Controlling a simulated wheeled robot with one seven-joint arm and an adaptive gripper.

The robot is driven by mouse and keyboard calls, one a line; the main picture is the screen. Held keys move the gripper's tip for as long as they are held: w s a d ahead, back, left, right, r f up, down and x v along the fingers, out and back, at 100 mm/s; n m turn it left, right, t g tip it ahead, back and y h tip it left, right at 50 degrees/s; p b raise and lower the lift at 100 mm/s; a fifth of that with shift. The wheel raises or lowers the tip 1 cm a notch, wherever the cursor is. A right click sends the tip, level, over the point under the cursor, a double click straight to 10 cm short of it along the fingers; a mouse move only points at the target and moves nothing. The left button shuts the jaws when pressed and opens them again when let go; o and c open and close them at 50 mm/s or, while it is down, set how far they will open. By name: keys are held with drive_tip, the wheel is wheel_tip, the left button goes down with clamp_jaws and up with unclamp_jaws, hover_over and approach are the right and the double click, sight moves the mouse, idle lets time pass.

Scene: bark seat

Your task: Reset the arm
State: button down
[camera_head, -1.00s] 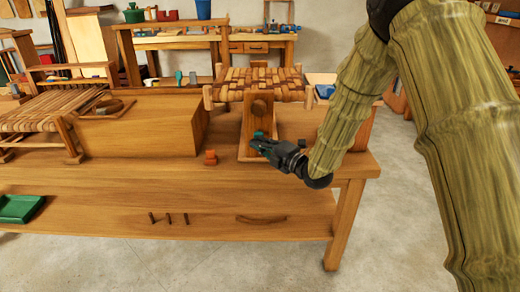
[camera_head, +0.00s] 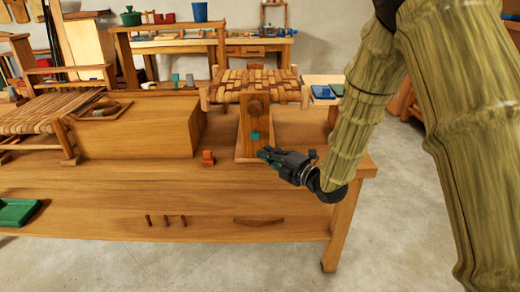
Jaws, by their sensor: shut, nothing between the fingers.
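My gripper (camera_head: 264,154) is at the end of my bark-textured arm, over the right part of the wooden workbench (camera_head: 130,190). It points left and is shut, with nothing seen in it. It is in front of the upright wooden stand (camera_head: 254,117) that carries a woven seat (camera_head: 256,84). A small teal piece (camera_head: 255,135) shows at the stand, just above and left of the fingertips; I cannot tell what it rests against.
A small orange block (camera_head: 208,158) stands on the bench left of my gripper. A large wooden box (camera_head: 135,130) is further left. A pale tray with blue and green pieces (camera_head: 318,92) is at the back right.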

drive_tip(key=s+d+f+m+g+h, duration=0.2)
drive_tip(key=s+d+f+m+h, duration=0.3)
drive_tip(key=s+f, duration=0.6)
drive_tip(key=s+d+f+m+g+h, duration=0.2)
drive_tip(key=s+d+f+m, duration=0.5)
drive_tip(key=f, duration=0.7)
drive_tip(key=s+d+f+m+g+h, duration=0.35)
drive_tip(key=s+f+m, duration=0.35)
drive_tip(key=s+f, duration=0.45)
drive_tip(key=s+d+f+m+g+h, duration=0.1)
drive_tip(key=s+d+f+m+g, duration=0.2)
drive_tip(key=s, duration=0.7)
drive_tip(key=s+d+f+m+g+h, duration=0.2)
drive_tip(key=s+f+m, duration=0.35)
drive_tip(key=s, duration=0.45)
wheel_tip(320, 180, up, 14)
drive_tip(key=p, duration=1.3)
drive_tip(key=shift+w+a+p, duration=0.25)
drive_tip(key=shift+w+p, duration=0.1)
drive_tip(key=shift+w, duration=0.1)
drive_tip(key=shift+y, duration=0.25)
